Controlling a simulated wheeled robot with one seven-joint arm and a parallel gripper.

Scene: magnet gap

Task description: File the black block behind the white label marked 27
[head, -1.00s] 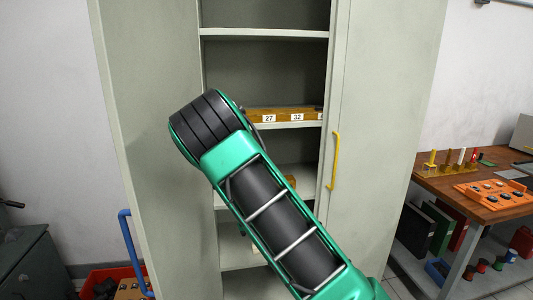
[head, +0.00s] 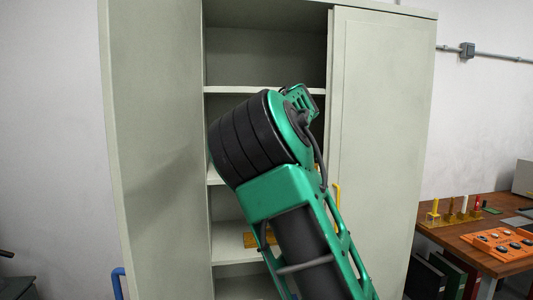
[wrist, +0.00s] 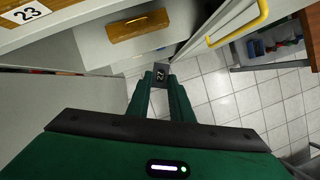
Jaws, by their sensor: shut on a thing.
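My gripper (wrist: 160,83) shows in the wrist view with its two green fingers shut on the small black block (wrist: 160,69), which carries a white 27. The block is held in the air, with the tiled floor behind it in the picture. A white label marked 23 (wrist: 27,12) is at the upper left, on a wooden strip. The white label marked 27 is not visible now in either view. In the head view my arm covers part of the shelves, and the gripper and block are hidden.
The grey cabinet (head: 155,130) stands open in front, its right door (head: 385,110) bearing a yellow handle (head: 337,194). A wooden piece (wrist: 138,25) sits on a shelf. A wooden bench (head: 480,235) with an orange tray (head: 497,243) is at the right.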

